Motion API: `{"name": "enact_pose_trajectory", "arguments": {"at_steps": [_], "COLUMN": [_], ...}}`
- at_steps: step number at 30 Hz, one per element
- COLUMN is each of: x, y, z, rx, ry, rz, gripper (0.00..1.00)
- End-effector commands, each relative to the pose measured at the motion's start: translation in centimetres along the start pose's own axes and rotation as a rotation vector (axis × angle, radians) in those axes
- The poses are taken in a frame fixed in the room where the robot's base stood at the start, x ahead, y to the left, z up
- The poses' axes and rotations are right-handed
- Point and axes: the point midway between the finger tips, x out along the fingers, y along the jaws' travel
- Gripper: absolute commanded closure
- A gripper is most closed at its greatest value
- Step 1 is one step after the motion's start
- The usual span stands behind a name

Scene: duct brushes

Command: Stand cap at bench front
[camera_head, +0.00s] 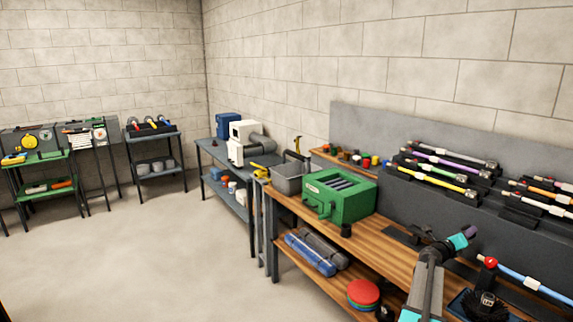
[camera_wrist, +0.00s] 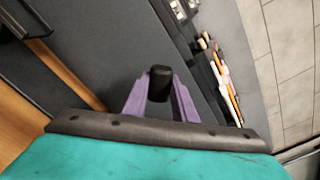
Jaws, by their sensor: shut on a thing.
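My gripper (camera_wrist: 160,90) shows in the wrist view with two purple fingers shut on a small black cap (camera_wrist: 160,78). The cap's rounded dark end sticks out beyond the fingers; its lower part is hidden between them. In the head view my gripper's teal housing (camera_head: 459,242) is above the right part of the wooden bench (camera_head: 388,258), and I cannot make out the held cap there. A separate small black cylinder (camera_head: 346,230) stands near the bench's front edge, by the green box.
The green box (camera_head: 335,197) and a grey bin (camera_head: 290,178) stand at the bench's left end. Colored brush rods (camera_head: 445,187) rest on dark holders at the back. A blue rod with a red knob (camera_head: 490,262) lies at right. Bare wood shows between.

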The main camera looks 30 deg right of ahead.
Motion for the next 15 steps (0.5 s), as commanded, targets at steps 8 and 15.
{"name": "enact_pose_trajectory", "arguments": {"at_steps": [8, 15], "x": [1.1, 1.6], "y": [1.4, 2.3], "z": [-0.5, -0.7], "rx": [-0.201, -0.350], "ry": [-0.006, -0.016], "rz": [0.006, 0.010], "gripper": [1.00, 1.00]}}
